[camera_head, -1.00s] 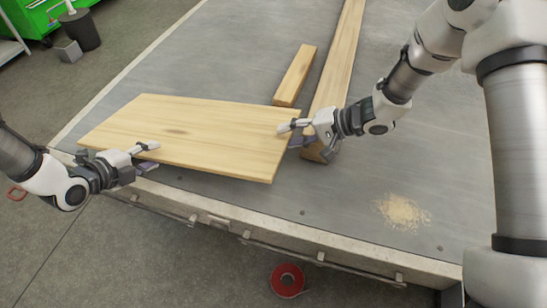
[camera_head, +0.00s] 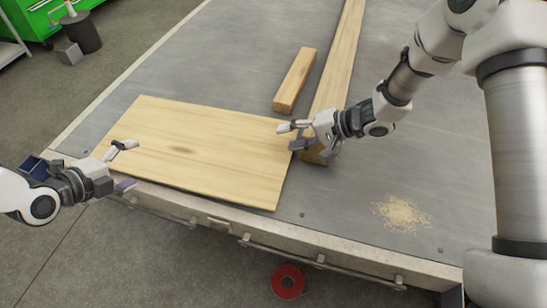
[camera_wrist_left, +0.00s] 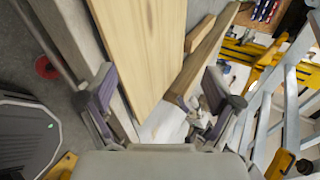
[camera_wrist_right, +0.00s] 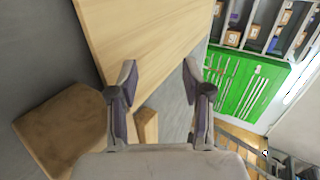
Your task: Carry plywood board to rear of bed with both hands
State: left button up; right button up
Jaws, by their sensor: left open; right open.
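The plywood board (camera_head: 200,150) is a pale flat panel lying on the grey bed (camera_head: 360,200), along its near edge at the left. It also shows in the left wrist view (camera_wrist_left: 145,40) and the right wrist view (camera_wrist_right: 140,30). My left gripper (camera_head: 122,165) is open at the board's left end, one finger above the board and the other lower, near the bed's edge. My right gripper (camera_head: 291,137) is open at the board's right edge, its fingertips very close to that edge. I cannot tell whether either gripper touches the board.
A long timber beam (camera_head: 341,65) and a short wood block (camera_head: 295,80) lie behind and right of the board. Sawdust (camera_head: 401,213) is on the bed at right. A red tape roll (camera_head: 288,282) lies on the floor. The bed's right half is mostly clear.

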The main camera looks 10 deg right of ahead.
pick_arm(q)
jog(key=v, duration=0.6)
jog(key=shift+s, duration=0.3)
jog(key=shift+r, duration=0.1)
jog(key=shift+a, duration=0.1)
pick_arm(e)
jog(key=o, duration=0.8)
jog(key=v, duration=1.2)
jog(key=shift+s, duration=0.1)
